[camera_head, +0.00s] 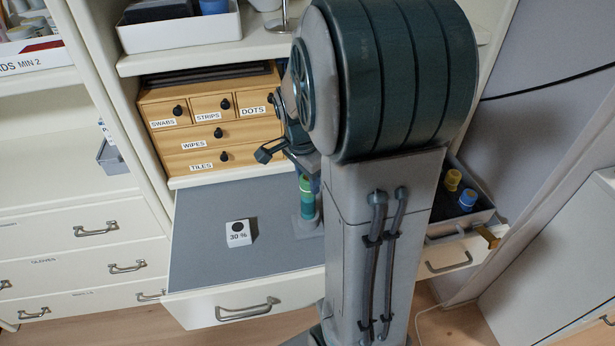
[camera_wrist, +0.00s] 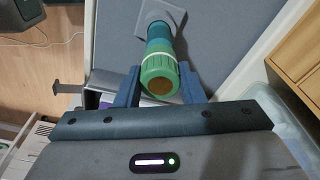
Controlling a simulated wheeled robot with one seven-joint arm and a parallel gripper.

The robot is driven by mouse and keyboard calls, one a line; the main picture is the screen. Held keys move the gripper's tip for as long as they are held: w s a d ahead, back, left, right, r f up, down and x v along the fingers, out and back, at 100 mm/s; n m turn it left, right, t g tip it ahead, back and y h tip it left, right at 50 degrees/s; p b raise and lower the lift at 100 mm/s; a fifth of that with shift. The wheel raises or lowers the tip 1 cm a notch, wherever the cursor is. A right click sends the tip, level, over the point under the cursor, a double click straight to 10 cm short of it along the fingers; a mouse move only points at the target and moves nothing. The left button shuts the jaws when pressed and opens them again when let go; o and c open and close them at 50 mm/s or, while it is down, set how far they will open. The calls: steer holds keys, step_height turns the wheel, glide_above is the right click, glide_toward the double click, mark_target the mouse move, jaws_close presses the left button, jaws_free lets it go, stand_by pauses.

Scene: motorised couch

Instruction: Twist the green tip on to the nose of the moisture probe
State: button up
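The moisture probe (camera_wrist: 158,47) has a teal body and stands upright in a grey holder (camera_wrist: 160,14) on the grey drawer top. It also shows in the head view (camera_head: 307,209), partly beside my arm. The green tip (camera_wrist: 154,68), with a pale ring and a brown round end, sits at the probe's upper end, in line with it. Whether it is fully seated cannot be told. My gripper (camera_wrist: 159,72) comes from above. Its two blue fingers lie on either side of the green tip and appear to press on it. In the head view my arm hides most of the gripper.
A white block marked 30 % (camera_head: 238,233) lies on the grey surface (camera_head: 205,265) left of the probe. A wooden drawer box (camera_head: 212,135) stands behind. A grey tray (camera_head: 485,214) with yellow- and blue-capped items is at right. The surface around the white block is clear.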

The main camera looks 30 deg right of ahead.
mark_target(302, 180)
steer(key=o, duration=0.5)
steer(key=shift+r, duration=0.1)
step_height(302, 180, up, 14)
steer(key=a, duration=0.1)
steer(key=shift+a+f, duration=0.25)
steer(key=shift+a, duration=0.05)
steer(key=shift+s, duration=0.1)
